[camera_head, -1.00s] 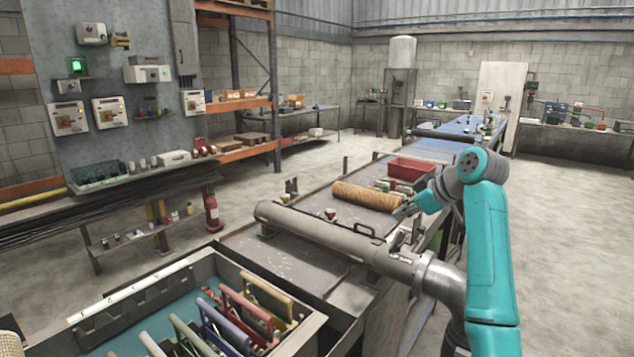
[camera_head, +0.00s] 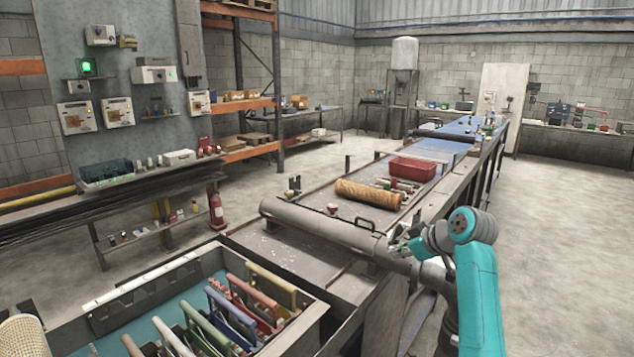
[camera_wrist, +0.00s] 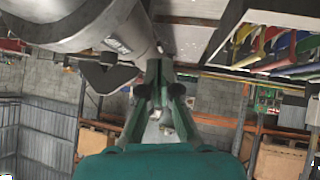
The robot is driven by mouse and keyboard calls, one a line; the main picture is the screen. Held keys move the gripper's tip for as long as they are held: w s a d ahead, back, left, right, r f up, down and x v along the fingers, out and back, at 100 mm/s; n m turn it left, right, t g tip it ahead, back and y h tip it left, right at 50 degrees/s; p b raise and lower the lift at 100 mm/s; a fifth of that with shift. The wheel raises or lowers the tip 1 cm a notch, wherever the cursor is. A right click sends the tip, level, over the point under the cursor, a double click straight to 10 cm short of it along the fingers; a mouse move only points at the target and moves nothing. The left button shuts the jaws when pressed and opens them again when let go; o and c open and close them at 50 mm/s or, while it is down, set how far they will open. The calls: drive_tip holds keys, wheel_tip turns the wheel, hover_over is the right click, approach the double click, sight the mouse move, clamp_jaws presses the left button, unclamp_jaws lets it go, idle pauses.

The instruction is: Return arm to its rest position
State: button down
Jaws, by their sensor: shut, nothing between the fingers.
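My arm (camera_head: 478,290) is teal and bent, at the lower right of the head view. My gripper (camera_head: 394,247) points left, close to the right end of the grey roller (camera_head: 325,228); I cannot tell whether it touches. In the wrist view my gripper (camera_wrist: 159,70) shows its fingers together with nothing held, beside a large grey cylinder (camera_wrist: 85,22). The tan mesh tube (camera_head: 368,195) lies on the table beyond the roller, apart from my gripper.
A red bin (camera_head: 412,168) stands behind the tube. An open box (camera_head: 300,330) with several coloured handles sits at the lower left; handles also show upside down in the wrist view. A shelf (camera_head: 150,175) lines the left wall. Floor at right (camera_head: 570,240) is clear.

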drive_tip(key=s+a+f+m, duration=0.15)
drive_tip(key=s+f, duration=0.25)
drive_tip(key=f, duration=1)
drive_tip(key=s+f+m+t+h, duration=0.35)
drive_tip(key=s+f+m, duration=0.25)
drive_tip(key=s+f, duration=1.6)
drive_tip(key=s+r+m+t+h, duration=0.1)
drive_tip(key=s+r+m+h, duration=0.15)
drive_tip(key=s, duration=2.25)
drive_tip(key=s+r+t, duration=0.2)
drive_tip(key=s+r, duration=1.2)
drive_tip(key=s, duration=0.2)
drive_tip(key=shift+s+a+y, duration=0.25)
drive_tip(key=shift+a+y, duration=0.05)
drive_tip(key=shift+a, duration=0.05)
